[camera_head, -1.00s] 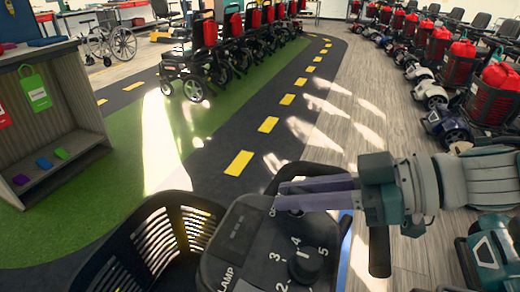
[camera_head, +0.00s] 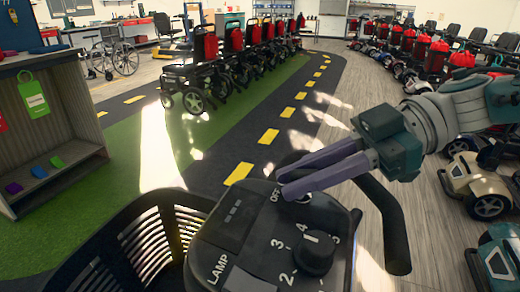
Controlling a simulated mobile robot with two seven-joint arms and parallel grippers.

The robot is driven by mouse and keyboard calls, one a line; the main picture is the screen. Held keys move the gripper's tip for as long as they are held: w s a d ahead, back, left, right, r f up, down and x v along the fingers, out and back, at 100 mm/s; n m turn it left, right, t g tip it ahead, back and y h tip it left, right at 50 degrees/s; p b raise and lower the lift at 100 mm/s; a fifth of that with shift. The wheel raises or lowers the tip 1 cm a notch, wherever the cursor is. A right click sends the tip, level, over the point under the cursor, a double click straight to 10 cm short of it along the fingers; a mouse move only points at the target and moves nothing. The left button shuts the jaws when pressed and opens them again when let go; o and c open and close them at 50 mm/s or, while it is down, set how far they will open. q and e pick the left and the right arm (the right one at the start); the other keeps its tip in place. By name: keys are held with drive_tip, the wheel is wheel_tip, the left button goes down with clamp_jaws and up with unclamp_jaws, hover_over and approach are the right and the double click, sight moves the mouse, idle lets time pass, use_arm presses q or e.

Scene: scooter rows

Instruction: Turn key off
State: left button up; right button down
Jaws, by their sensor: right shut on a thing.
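The scooter's dark control panel (camera_head: 222,240) is at the bottom centre, with a numbered dial (camera_head: 316,252) and the words OFF and LAMP on it. My right gripper (camera_head: 282,184) comes in from the right over the panel's top edge. Its two purple fingers are close together, tilted down to the left, beside the OFF mark. They are shut on the key, which the fingers mostly hide. A dark round part (camera_head: 303,198), perhaps the key switch, shows just under the fingers. My left gripper is not in view.
A black slatted basket (camera_head: 150,240) is at the panel's left. A black handlebar (camera_head: 393,230) curves down at its right. A wooden shelf (camera_head: 55,125) stands at left. Wheelchairs (camera_head: 188,95) and scooters (camera_head: 482,185) line the lane.

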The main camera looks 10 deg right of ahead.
drive_tip(key=c, duration=0.8)
unclamp_jaws()
drive_tip(key=b+v, duration=0.1)
drive_tip(key=v, duration=0.9)
drive_tip(key=shift+a, duration=0.1)
